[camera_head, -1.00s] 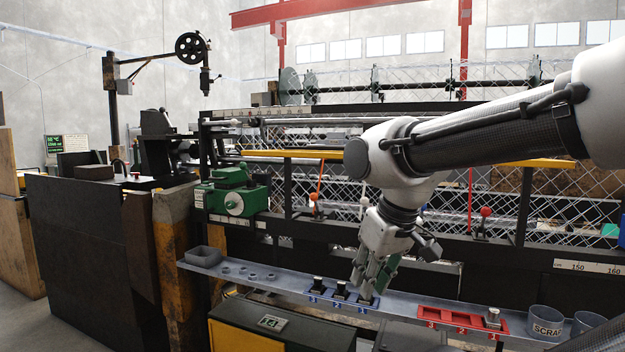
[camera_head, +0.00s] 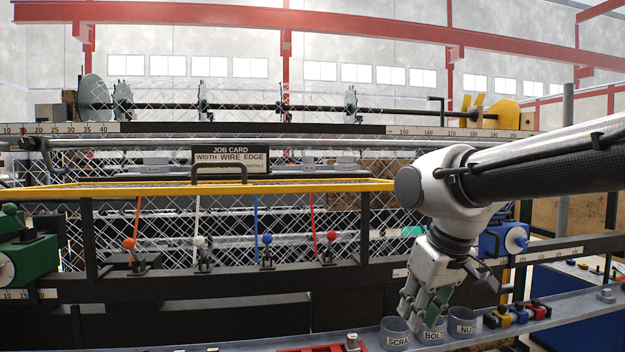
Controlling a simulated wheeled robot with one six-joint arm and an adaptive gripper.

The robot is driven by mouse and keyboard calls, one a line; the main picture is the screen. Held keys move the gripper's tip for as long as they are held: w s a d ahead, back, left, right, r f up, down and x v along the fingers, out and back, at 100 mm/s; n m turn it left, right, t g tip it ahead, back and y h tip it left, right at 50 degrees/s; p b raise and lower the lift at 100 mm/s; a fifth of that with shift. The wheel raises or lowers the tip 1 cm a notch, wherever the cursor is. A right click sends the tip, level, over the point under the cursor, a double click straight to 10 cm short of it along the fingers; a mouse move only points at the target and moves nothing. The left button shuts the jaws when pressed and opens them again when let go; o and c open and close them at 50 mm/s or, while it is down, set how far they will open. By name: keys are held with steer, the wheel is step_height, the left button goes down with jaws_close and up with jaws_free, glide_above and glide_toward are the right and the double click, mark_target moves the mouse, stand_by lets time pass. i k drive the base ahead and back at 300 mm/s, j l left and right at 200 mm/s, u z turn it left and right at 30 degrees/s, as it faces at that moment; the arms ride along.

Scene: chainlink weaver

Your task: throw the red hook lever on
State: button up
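The red hook lever (camera_head: 331,237) has a red ball knob on a short dark stem. It stands at the right end of a row of levers on the dark front beam, below the yellow bar. A thin red rod (camera_head: 313,215) rises close to its left. My gripper (camera_head: 415,318) hangs down to the right of and below the red knob, over the SCRAP and BOLT cups and apart from the lever. Its fingers point down; whether they are open or shut is unclear, and nothing is clearly held in them.
Blue (camera_head: 267,239), white (camera_head: 198,242) and orange (camera_head: 129,243) knobs stand left of the red one. The yellow bar (camera_head: 250,188) and wire mesh lie behind and above. The SCRAP (camera_head: 395,336), BOLT (camera_head: 432,331) and NUT (camera_head: 462,324) cups sit on the front shelf.

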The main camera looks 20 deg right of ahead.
mark_target(331, 236)
steer(key=i+j+z, duration=0.15)
steer(key=j+z, duration=0.65)
steer(key=i+j+z, duration=0.1)
steer(key=j+z, duration=0.7)
steer(key=k+j, duration=0.1)
steer(key=j, duration=0.3)
steer(key=k+j+z, duration=0.1)
steer(key=j, duration=0.35)
steer(key=k+j, duration=0.1)
steer(key=j, duration=0.3)
steer(key=k+j+z, duration=0.1)
steer(key=j, duration=0.3)
steer(key=k+j, duration=0.1)
steer(key=j, duration=0.3)
steer(key=k+l, duration=0.1)
steer(key=l, duration=0.3)
steer(key=l+z, duration=0.3)
steer(key=l, duration=0.45)
